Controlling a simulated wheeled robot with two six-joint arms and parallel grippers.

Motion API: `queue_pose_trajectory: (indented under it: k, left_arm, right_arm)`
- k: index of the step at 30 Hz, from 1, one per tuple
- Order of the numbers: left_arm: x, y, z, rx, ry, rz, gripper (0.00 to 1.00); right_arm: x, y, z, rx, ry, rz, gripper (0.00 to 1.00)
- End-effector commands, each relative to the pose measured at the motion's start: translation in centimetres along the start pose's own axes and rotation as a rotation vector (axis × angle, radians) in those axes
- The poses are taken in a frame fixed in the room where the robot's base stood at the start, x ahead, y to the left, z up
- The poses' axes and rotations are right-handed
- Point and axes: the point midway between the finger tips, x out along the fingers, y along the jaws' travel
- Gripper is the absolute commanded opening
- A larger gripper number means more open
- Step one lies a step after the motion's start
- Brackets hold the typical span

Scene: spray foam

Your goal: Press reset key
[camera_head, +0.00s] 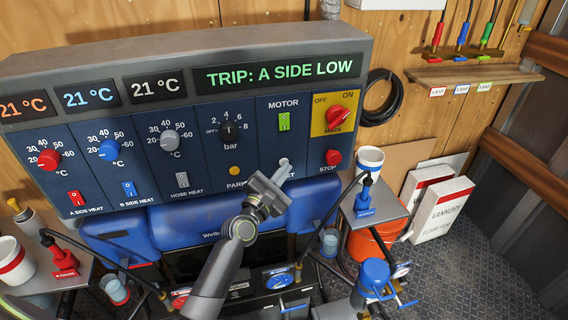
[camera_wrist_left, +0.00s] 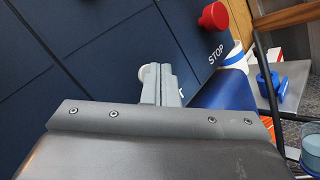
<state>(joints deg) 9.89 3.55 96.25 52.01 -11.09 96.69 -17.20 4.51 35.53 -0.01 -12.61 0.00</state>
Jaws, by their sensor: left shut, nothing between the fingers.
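The control panel (camera_head: 200,110) stands in front of me, and its display reads "TRIP: A SIDE LOW". My left gripper (camera_head: 284,166) is shut and empty, its fingertips at the panel's lower part, left of the red stop button (camera_head: 333,157). The fingers cover most of the reset label. In the left wrist view, a pale round key (camera_wrist_left: 147,77), likely the reset key, shows partly behind the shut fingers (camera_wrist_left: 160,72). I cannot tell whether the fingers touch it. The stop button (camera_wrist_left: 213,17) is up and to the right there. My right gripper is not in view.
The red main switch (camera_head: 337,115) and green motor switch (camera_head: 284,121) sit above the fingertips. The orange park lamp (camera_head: 234,171) is to the left. Below are blue drums, hoses and gauges (camera_head: 279,280). A small grey shelf (camera_head: 375,207) with a cup stands at right.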

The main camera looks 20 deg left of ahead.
Motion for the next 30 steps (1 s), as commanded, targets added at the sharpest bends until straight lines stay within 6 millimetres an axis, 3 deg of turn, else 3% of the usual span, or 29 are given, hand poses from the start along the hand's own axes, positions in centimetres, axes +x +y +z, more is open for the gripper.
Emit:
queue_pose_trajectory:
  k: [30]
  left_arm:
    - [-0.71, -0.53, 0.51, -0.001, 0.000, 0.000, 0.00]
  right_arm:
    - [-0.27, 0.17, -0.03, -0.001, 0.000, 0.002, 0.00]
